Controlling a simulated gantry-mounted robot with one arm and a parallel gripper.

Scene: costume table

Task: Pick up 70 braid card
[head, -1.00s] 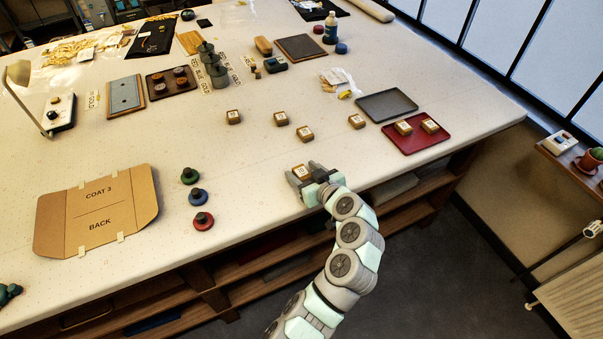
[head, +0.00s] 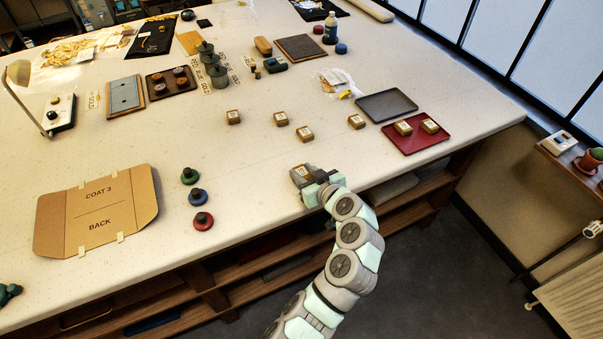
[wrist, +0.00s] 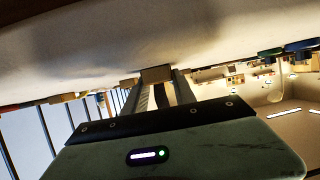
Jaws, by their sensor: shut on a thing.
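Several small brown braid cards with white labels lie on the table; the print is too small to read, so I cannot tell which is 70. My gripper (head: 306,172) is at the table's front edge, shut on one braid card (head: 300,171). In the wrist view this card (wrist: 156,73) sits between the two finger ends, close to the pale table surface. Whether it is clear of the table I cannot tell. Other cards lie apart behind the gripper: one at the left (head: 233,117), two in the middle (head: 281,119) (head: 305,134), one at the right (head: 356,121).
A red tray (head: 413,147) with two cards on it stands at the right, beside a dark grey tray (head: 386,105). Green, blue and red knobbed pieces (head: 197,196) stand left of my gripper. A cardboard pattern (head: 97,212) lies further left. The table between is clear.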

